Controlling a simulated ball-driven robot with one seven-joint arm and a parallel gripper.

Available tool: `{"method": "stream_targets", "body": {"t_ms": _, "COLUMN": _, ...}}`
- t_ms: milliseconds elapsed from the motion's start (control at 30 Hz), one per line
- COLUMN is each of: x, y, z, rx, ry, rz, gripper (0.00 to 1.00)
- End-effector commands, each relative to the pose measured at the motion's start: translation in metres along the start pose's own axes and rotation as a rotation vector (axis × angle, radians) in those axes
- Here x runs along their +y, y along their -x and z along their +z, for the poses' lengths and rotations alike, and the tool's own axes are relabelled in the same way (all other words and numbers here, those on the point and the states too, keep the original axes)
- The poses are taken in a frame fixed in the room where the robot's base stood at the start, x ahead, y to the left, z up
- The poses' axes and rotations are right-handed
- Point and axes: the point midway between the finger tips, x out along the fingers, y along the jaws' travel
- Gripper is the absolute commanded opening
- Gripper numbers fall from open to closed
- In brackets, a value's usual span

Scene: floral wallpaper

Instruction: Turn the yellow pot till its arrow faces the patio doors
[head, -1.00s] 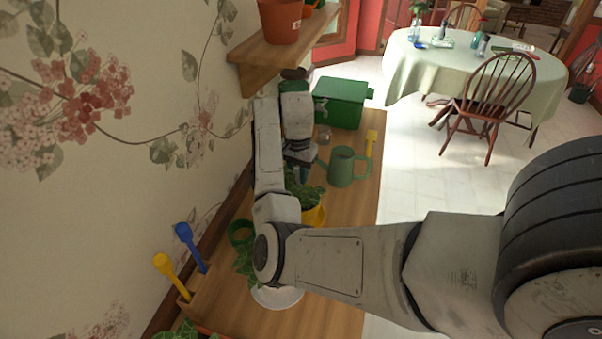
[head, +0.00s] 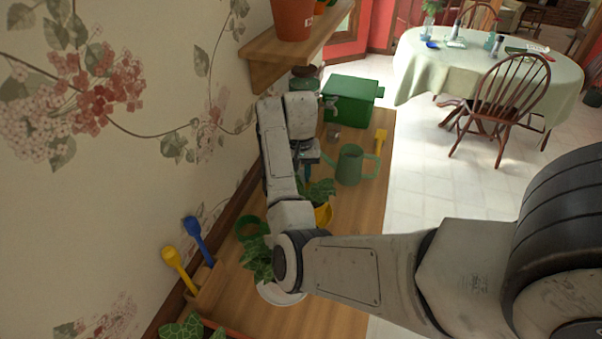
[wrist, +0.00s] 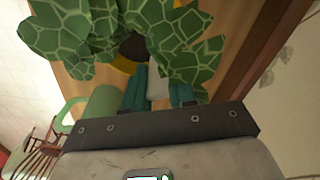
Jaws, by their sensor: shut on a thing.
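The yellow pot (head: 324,214) stands on the wooden bench in the head view, partly hidden by my arm and its leafy plant (head: 318,191). In the wrist view, a strip of its yellow rim (wrist: 122,66) shows among large veined leaves (wrist: 75,30). My gripper (head: 307,172) is at the pot's far side, with its teal fingers (wrist: 158,92) pointing at the pot. A pale piece between the fingers meets the pot's edge, and the jaws are shut on it. I cannot make out the arrow. Red-framed glazing (head: 345,42) shows at the back; I cannot tell whether it is the patio doors.
A green watering can (head: 351,166) stands right of my gripper, with a green box (head: 352,101) behind. A wall shelf (head: 290,52) overhangs the bench (head: 340,318). The bench's right strip is mostly clear.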

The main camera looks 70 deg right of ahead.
Motion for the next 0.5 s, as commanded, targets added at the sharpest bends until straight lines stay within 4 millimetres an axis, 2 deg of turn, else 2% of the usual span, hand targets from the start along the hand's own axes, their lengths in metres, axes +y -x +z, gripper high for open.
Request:
{"method": "stream_targets", "body": {"t_ms": 400, "x": 0.0000, "y": -0.0033, "z": -0.0003, "rx": 0.001, "ry": -0.002, "rz": 0.000, "gripper": 0.00}}
{"method": "stream_targets", "body": {"t_ms": 433, "x": 0.0000, "y": -0.0033, "z": -0.0003, "rx": 0.001, "ry": -0.002, "rz": 0.000, "gripper": 0.26}}
{"method": "stream_targets", "body": {"t_ms": 500, "x": 0.0000, "y": -0.0035, "z": -0.0002, "rx": 0.001, "ry": -0.002, "rz": 0.000, "gripper": 0.33}}
